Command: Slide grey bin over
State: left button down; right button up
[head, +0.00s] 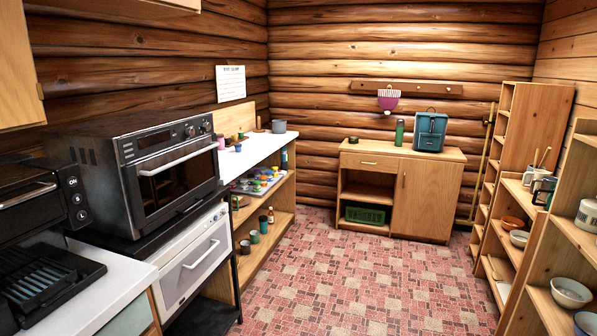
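I see no thing that is clearly a grey bin. A small grey container (278,126) stands at the far end of the white counter (248,154) on the left; it is too small to tell whether it is a bin or a pot. A green crate (365,214) sits on the lower shelf of the wooden cabinet (428,200) at the back. Neither of my grippers is in view.
A dark oven (165,160) and a white oven (195,262) line the left. Cups and a muffin tray (258,184) fill the shelves under the counter. Shelves (560,260) line the right. The tiled floor (360,280) between is clear.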

aim_at(279, 126)
jog(key=i, duration=4.85)
